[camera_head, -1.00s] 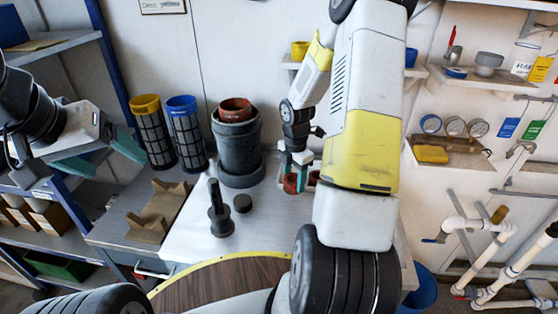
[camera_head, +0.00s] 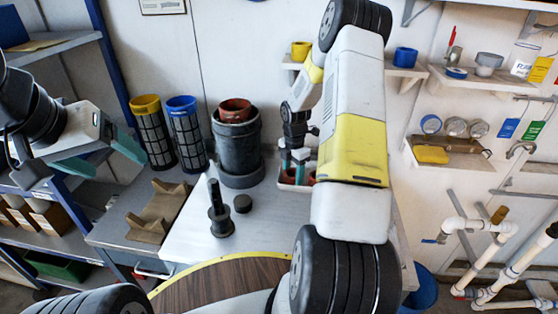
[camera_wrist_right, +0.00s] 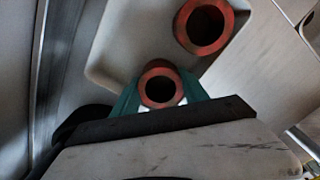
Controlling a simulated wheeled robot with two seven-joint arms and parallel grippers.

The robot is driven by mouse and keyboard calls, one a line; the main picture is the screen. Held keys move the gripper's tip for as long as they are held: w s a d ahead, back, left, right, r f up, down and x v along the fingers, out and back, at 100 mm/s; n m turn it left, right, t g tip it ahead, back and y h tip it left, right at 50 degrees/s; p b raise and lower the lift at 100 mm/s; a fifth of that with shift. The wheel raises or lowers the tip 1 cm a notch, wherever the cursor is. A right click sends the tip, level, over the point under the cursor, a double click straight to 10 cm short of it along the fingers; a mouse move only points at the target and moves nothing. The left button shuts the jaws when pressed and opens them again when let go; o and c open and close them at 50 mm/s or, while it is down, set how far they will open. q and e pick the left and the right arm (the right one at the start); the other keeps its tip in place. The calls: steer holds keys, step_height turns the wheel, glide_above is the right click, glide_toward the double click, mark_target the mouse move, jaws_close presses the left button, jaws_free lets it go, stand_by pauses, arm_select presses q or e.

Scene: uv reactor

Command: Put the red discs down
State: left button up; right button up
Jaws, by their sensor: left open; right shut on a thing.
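One red disc (camera_wrist_right: 144,88), a thick ring with a dark hole, is between the green fingers of my right gripper (camera_wrist_right: 160,95) in the right wrist view. My right gripper is shut on it. A second red disc (camera_wrist_right: 181,25) lies apart from it in a pale tray (camera_wrist_right: 110,55). In the head view my right gripper (camera_head: 293,162) is at the tray (camera_head: 288,187), where red shows partly hidden by the fingers and my arm. I cannot tell whether the held disc touches the tray floor. My left gripper (camera_head: 100,155) is open and empty at the far left.
Two mesh cylinders (camera_head: 153,135) (camera_head: 187,132) and a brown cradle (camera_head: 158,212) stand left. Wall shelves are at right.

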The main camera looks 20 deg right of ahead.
steer(key=shift+f, duration=0.1)
steer(key=o, duration=1.1)
